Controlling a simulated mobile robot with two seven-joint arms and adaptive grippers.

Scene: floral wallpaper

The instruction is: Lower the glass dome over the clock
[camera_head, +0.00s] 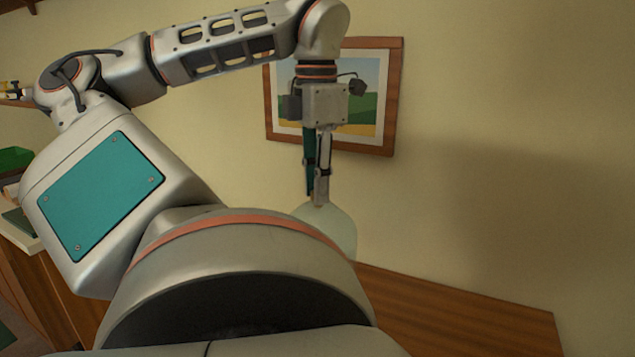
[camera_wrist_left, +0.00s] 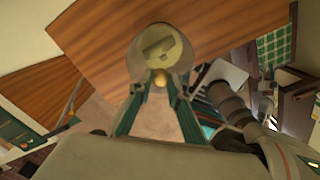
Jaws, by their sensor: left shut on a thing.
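My left gripper (camera_head: 318,202) points straight down and is shut on the knob (camera_wrist_left: 160,78) of the glass dome (camera_head: 338,226). The dome is pale and see-through, and my own body hides its lower part in the head view. In the left wrist view the dome (camera_wrist_left: 135,62) hangs or stands beyond the fingers over the wooden top. A pale yellowish disc (camera_wrist_left: 174,52) with a small blocky shape, perhaps the clock (camera_wrist_left: 157,47), shows through the glass. I cannot tell whether the dome's rim touches anything. My right gripper is not clearly seen.
The wooden top (camera_head: 470,315) has bare room right of the dome. A framed landscape picture (camera_head: 398,100) hangs on the wall close behind my left gripper. A shelf with green things (camera_head: 14,158) stands at the far left.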

